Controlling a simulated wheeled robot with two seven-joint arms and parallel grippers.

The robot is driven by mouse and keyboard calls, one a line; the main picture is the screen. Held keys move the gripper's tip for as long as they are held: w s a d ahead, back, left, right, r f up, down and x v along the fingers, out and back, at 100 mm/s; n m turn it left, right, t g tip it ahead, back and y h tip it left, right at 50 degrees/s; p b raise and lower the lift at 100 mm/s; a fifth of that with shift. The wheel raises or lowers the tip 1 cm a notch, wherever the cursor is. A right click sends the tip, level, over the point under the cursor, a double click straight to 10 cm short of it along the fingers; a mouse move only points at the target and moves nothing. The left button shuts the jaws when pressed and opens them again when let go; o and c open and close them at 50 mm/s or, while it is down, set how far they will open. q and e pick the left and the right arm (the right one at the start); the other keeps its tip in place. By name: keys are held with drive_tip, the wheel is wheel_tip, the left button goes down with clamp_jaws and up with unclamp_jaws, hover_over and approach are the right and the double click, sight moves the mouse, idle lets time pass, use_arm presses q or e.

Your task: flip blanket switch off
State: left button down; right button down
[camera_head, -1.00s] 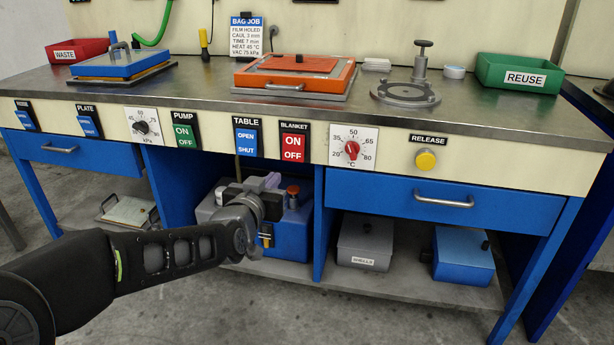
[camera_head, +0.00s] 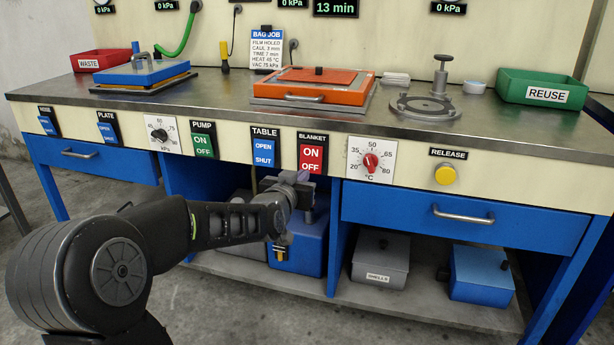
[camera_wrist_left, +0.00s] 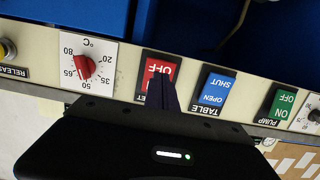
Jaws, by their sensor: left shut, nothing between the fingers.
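The blanket switch (camera_head: 312,158) is a red rocker on a black plate, marked ON above and OFF below, on the bench's front panel. My left gripper (camera_head: 304,178) is shut and empty, its tip just below or at the OFF half in the head view. In the left wrist view, which shows the panel upside down, the red switch (camera_wrist_left: 151,70) shows its OFF end. The shut dark fingers (camera_wrist_left: 162,88) lie in front of it and hide most of the ON half. I cannot tell whether they touch it. My right gripper is not in view.
The blue table switch (camera_head: 264,153) is close on the left, with the green pump switch (camera_head: 203,145) beyond it. The red temperature dial (camera_head: 370,162) and yellow release button (camera_head: 445,175) are to the right. An orange framed press (camera_head: 312,87) stands on the bench above.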

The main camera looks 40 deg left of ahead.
sight(310, 169)
use_arm(q)
drive_tip(key=shift+b+x, duration=0.45)
drive_tip(key=shift+x, duration=1.9)
drive_tip(key=shift+w+a+f+b, duration=0.25)
drive_tip(key=shift+w+f+b, duration=0.05)
drive_tip(key=shift+b, duration=0.8)
